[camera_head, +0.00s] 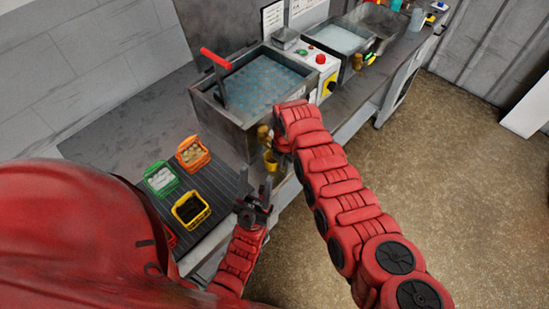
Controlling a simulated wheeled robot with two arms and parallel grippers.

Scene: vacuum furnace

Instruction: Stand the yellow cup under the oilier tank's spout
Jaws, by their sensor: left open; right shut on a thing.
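The small yellow cup (270,161) is at the front of the near tank (225,117), just below its brass spout (264,134). My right gripper (279,149) is shut on the cup, mostly hidden behind its own arm. I cannot tell whether the cup's base touches the surface. The near tank holds blue liquid with a spotted surface. A second tank (347,59) farther back holds paler, smoother liquid, with a brass spout (357,62) at its front. My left gripper (256,196) is open and empty, in front of the cup.
Green (161,179), orange (193,153) and yellow (191,209) baskets stand on the ribbed mat at left. A red-handled lever (215,59) rises at the near tank. A control box with a red button (320,59) stands between the tanks. Bottles stand at the far end. Floor at right is clear.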

